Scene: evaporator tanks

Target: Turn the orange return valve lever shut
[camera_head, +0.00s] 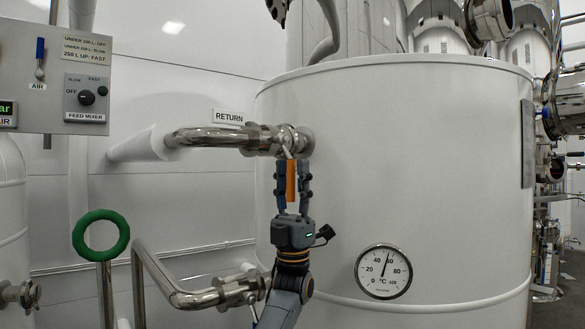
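The return valve (286,139) sits on the steel pipe beside the RETURN label, where the pipe meets the big white tank. Its orange lever (291,182) hangs straight down, across the line of the pipe. My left gripper (293,174) comes up from below, with one finger on each side of the orange lever. The lever's lower end is between the fingers. I cannot tell whether both fingers press on it. My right gripper is not in view.
The white tank (440,200) with a dial thermometer (384,271) stands close behind and right of my gripper. A green ring handle (101,235) and a lower steel pipe (190,298) are at lower left. A control panel (55,65) is at upper left.

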